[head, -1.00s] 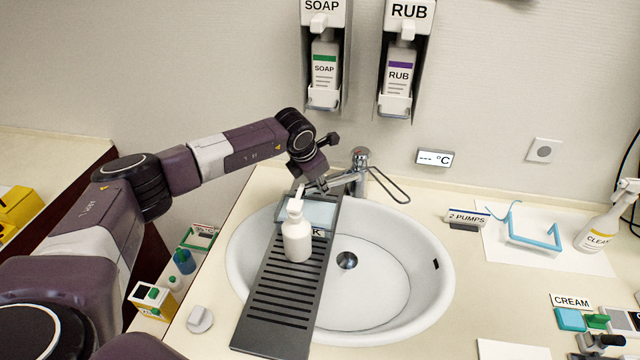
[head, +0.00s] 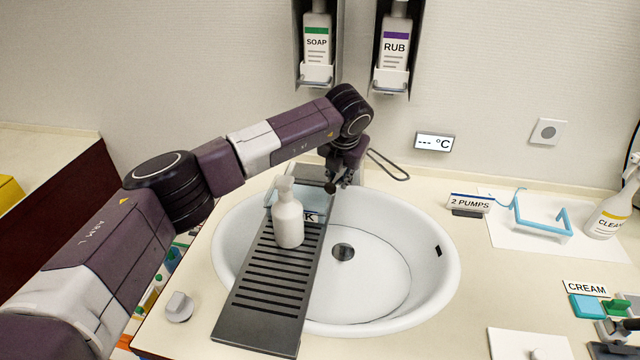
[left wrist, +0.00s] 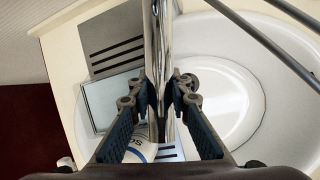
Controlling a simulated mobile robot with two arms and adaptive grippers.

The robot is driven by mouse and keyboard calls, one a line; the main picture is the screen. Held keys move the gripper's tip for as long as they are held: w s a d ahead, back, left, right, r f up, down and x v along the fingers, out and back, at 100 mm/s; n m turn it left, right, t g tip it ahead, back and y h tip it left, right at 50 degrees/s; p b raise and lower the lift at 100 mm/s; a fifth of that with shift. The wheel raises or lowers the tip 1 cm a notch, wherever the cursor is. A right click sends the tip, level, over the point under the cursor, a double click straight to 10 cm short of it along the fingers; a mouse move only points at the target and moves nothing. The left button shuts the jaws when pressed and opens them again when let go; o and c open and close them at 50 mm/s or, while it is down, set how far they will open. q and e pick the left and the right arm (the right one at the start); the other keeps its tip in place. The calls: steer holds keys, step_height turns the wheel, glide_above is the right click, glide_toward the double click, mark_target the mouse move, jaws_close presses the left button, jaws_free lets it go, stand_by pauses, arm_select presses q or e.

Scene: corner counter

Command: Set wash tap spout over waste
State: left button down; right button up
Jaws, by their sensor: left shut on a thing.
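The chrome tap stands at the back rim of the white basin (head: 400,290); my left arm hides most of it in the head view. Its looped wire lever (head: 388,165) shows to the right of my wrist. My left gripper (head: 343,183) is shut on the tap spout, which runs between the two fingers in the left wrist view (left wrist: 158,50). The dark round waste (head: 342,252) lies in the basin, just below the gripper in the head picture. The spout's outlet is hidden, so its exact line over the waste cannot be told.
A grey slatted board (head: 268,290) lies across the basin's left side, carrying a white pump bottle (head: 288,215) close to the gripper. A grey knob (head: 179,307) sits left of the basin. Soap (head: 317,45) and rub (head: 394,45) dispensers hang above. The basin's right half is clear.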

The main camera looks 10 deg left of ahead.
arm_select(q)
steer(key=shift+d+n+y+b, duration=0.4)
steer(key=shift+d+n+b, duration=0.6)
steer(key=shift+d, duration=0.35)
steer(key=c, duration=1.8)
jaws_free()
steer(key=shift+o, duration=0.2)
steer(key=v, duration=1.2)
steer(key=shift+w+d+r, duration=0.1)
steer(key=shift+r, duration=0.05)
